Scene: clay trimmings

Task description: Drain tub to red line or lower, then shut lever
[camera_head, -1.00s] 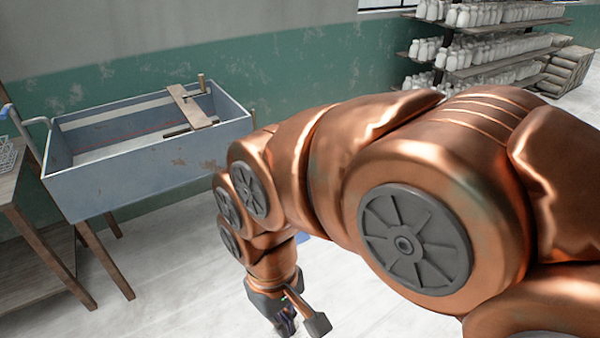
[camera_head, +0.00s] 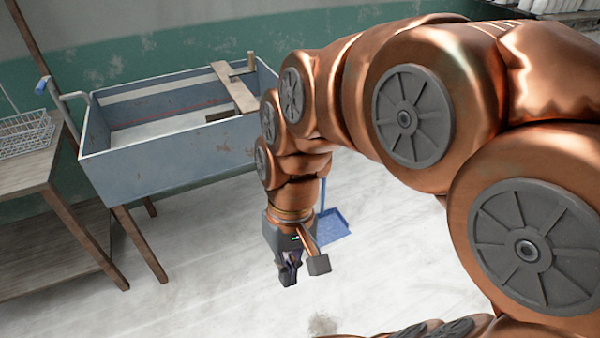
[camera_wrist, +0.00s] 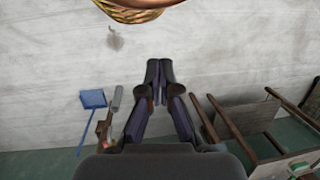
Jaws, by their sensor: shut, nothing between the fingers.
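The grey-blue tub (camera_head: 170,165) stands on wooden legs against the wall in the head view. A pale surface (camera_head: 160,133) shows inside it. A faint reddish line runs along the inner back wall just above that surface. A wooden board (camera_head: 234,88) lies across the tub's right part. A grey pipe (camera_head: 73,97) curves at the tub's left end, and a blue-tipped handle (camera_head: 41,86) is left of it; I cannot tell if this is the lever. My gripper (camera_head: 288,277) is shut and empty, right of and below the tub. Its closed fingertips show in the wrist view (camera_wrist: 159,64).
A wooden table (camera_head: 30,172) with a wire basket (camera_head: 26,134) stands left of the tub. A blue dustpan (camera_head: 331,226) is on the floor beyond my gripper and also shows in the wrist view (camera_wrist: 93,98). The pale floor before the tub is clear.

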